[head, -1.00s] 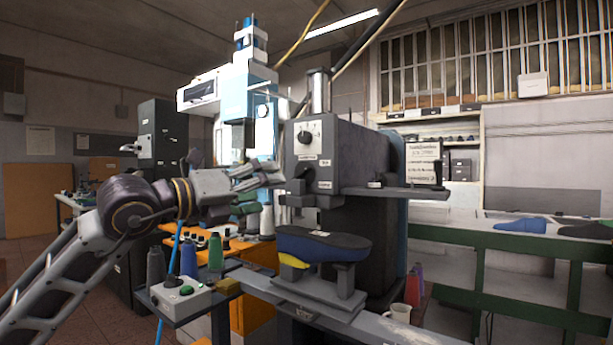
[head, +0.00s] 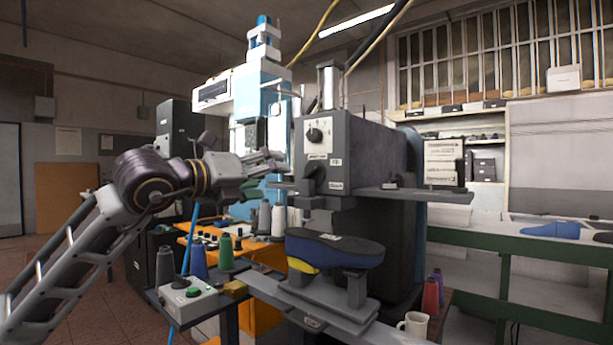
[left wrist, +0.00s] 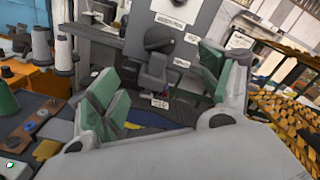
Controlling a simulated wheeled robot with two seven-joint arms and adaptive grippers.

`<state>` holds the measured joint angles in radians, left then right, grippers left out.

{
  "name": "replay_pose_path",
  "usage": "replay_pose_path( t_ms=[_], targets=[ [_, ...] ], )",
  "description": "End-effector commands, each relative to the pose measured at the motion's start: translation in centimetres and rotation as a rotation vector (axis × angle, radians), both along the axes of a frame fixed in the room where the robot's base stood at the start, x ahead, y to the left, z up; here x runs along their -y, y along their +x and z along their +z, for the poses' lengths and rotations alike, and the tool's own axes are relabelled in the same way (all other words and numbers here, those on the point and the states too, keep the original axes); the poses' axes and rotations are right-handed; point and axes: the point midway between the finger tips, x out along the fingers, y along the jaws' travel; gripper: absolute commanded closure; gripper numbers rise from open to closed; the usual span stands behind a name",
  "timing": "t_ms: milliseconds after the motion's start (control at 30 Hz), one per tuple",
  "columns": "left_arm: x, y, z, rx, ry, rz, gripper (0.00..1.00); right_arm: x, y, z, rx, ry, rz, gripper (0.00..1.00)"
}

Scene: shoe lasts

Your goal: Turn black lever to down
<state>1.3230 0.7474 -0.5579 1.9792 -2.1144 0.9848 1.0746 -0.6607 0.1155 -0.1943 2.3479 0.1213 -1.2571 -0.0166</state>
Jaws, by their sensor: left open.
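The black lever (head: 313,173) is on the front of the dark grey machine (head: 372,150), below a round dial. It also shows in the left wrist view (left wrist: 154,72), with a round hub at the top and its handle hanging below. My left gripper (head: 270,175) is just left of the machine front in the head view. In the left wrist view its green-padded fingers (left wrist: 160,85) are spread wide, with the lever seen between them. I see no contact with the lever. My right gripper is not in view.
A dark blue shoe last (head: 335,247) sits on a stand below the lever. A control box (head: 187,298) with buttons and several thread cones stand at lower left. A white mug (head: 414,325) stands at the front. A grey shelf (head: 418,194) juts from the machine's right.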

Motion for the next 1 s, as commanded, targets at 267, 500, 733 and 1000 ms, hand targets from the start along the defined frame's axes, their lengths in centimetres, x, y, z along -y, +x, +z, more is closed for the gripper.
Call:
replay_pose_path(
  t_ms=[267, 500, 733, 1000],
  targets=[
    [1.2, 1.6, 0.0, 0.001, -0.001, -0.002, 0.21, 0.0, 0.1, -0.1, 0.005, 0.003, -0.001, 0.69],
    [2.8, 3.8, 0.0, 0.0, 0.0, -0.001, 0.21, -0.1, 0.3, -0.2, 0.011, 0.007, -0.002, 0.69],
    [4.3, 5.8, 0.0, -0.001, -0.001, -0.001, 0.21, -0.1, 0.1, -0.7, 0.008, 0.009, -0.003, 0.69],
    [5.9, 8.1, 0.0, 0.0, 0.0, -0.001, 0.21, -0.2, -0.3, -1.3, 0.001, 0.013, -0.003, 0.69]
  ],
)
